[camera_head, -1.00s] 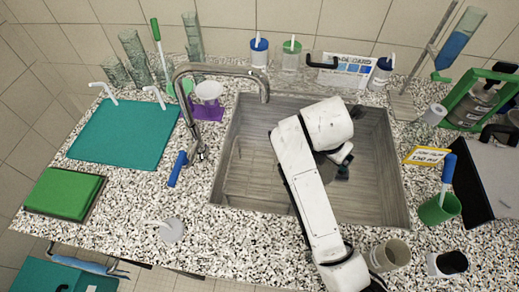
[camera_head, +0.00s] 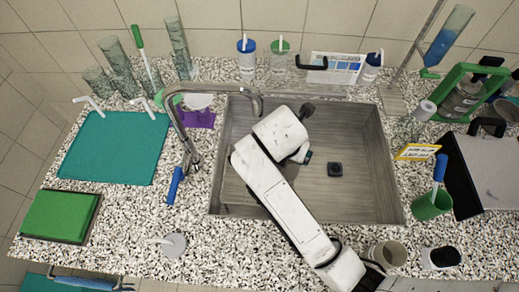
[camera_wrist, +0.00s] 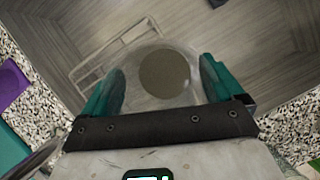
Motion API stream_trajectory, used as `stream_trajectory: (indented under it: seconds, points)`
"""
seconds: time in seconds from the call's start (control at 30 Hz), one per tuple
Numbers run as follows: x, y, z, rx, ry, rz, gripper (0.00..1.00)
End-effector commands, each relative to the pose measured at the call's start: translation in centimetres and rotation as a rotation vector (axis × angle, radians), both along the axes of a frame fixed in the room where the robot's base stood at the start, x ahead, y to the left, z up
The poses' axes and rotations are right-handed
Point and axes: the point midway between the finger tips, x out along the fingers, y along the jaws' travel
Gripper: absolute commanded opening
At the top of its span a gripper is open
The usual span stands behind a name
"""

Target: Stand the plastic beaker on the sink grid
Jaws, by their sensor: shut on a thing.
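In the wrist view, my gripper (camera_wrist: 160,88) has its teal fingers on either side of the clear plastic beaker (camera_wrist: 150,58). I look down into the beaker and see a round grey-brown disc at its centre. The fingers press on its wall and hold it over the sink. The sink grid (camera_wrist: 88,70) is a pale wire frame on the sink floor, partly behind and to the left of the beaker. In the head view, my arm hides the grid and the beaker. I cannot tell how high the beaker is above the floor.
The steel sink (camera_head: 365,185) has a dark drain (camera_head: 335,169) and bare floor to the right of my arm. The tap (camera_head: 215,90) arches over its left edge. A teal mat (camera_head: 115,148) and a purple mat (camera_head: 198,118) lie to the left. A green cup (camera_head: 432,204) stands right.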

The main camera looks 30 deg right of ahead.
Motion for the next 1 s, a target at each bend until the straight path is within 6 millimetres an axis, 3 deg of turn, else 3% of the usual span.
stream_trajectory:
  seconds: [0.1, 0.67, 1.0]
  points:
    - [1.3, 1.7, 0.2, 0.0, 0.0, 0.001, 0.6]
    - [4.4, 6.0, 0.1, -0.001, -0.001, 0.0, 0.6]
    - [4.3, 5.8, -1.5, -0.001, -0.002, -0.002, 0.6]
